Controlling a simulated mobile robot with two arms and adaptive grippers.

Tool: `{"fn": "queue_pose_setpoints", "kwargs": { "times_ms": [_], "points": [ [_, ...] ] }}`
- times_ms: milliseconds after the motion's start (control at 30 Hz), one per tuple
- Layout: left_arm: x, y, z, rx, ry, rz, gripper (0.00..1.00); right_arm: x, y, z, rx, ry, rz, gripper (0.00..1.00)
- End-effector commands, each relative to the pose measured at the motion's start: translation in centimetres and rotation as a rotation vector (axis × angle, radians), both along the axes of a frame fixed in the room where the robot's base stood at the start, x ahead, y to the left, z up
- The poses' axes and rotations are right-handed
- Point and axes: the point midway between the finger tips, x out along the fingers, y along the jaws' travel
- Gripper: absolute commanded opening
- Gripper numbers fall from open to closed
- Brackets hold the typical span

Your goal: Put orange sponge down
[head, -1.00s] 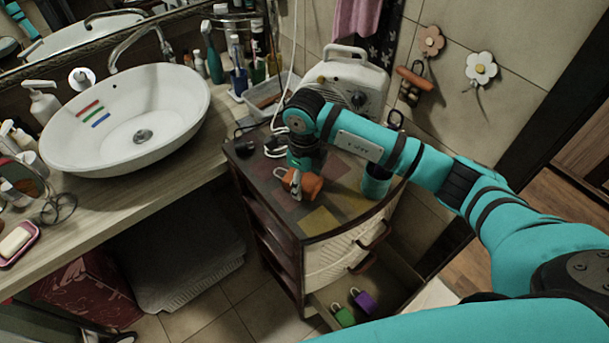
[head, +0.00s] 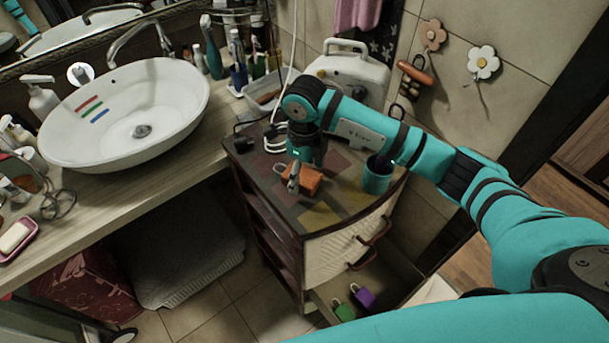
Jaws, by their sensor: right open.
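The orange sponge (head: 313,180) is on top of the small dark wooden cabinet (head: 355,211), near its middle. My right gripper (head: 293,184) is right at the sponge, at its left side, pointing down and open. The gripper and wrist partly cover the sponge, and I cannot tell whether a finger still touches it. My left gripper is out of view.
A teal cup (head: 377,176) stands on the cabinet, right of the sponge. A white heater (head: 348,75) is behind. The bottom drawer is open, with a green padlock (head: 343,311) and a purple padlock (head: 364,298). A white basin (head: 130,115) is on the counter at left.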

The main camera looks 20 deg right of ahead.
Motion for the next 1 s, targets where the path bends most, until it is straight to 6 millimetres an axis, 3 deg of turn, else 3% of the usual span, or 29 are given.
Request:
{"fn": "queue_pose_setpoints", "kwargs": {
  "times_ms": [300,500,700,1000],
  "points": [
    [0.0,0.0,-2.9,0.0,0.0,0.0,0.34,0.1,0.0,6.6,-0.001,-0.006,0.002,0.77],
    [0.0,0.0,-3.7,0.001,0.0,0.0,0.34,0.0,0.0,9.5,-0.001,-0.002,0.002,0.77],
    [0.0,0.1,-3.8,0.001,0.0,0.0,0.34,0.0,0.0,10.5,0.0,0.0,0.001,0.77],
    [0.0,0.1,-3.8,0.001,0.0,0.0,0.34,-0.2,0.6,10.2,0.023,0.003,0.011,0.77]
  ]
}}
